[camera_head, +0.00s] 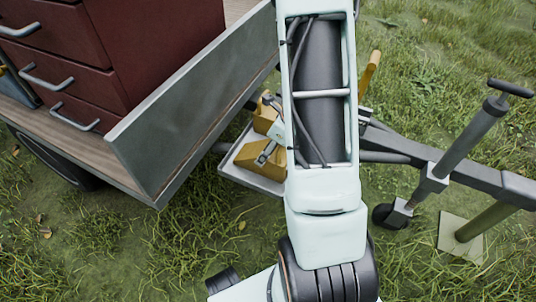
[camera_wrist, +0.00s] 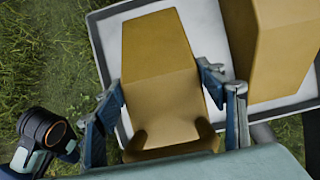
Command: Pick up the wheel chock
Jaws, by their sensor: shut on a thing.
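The wheel chock (camera_wrist: 158,40) is an ochre-yellow wedge lying in a shallow light-grey tray (camera_wrist: 108,38). In the wrist view my gripper (camera_wrist: 160,77) is shut on it, with one finger against each side. A second ochre chock (camera_wrist: 268,42) lies to the right in the same tray, outside the fingers. In the head view the tray (camera_head: 252,180) sits beside the trailer, and ochre chock surfaces (camera_head: 248,158) show left of my arm. My arm hides part of the tray there. The held chock appears still within the tray; any gap beneath it cannot be seen.
The trailer bed (camera_head: 185,120) with its raised metal side stands at the left, carrying a dark red drawer cabinet (camera_head: 150,45). The drawbar (camera_head: 430,165) and jack (camera_head: 470,140) are at the right. A flat pad (camera_head: 452,236) lies below the drawbar. Grass is open in front.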

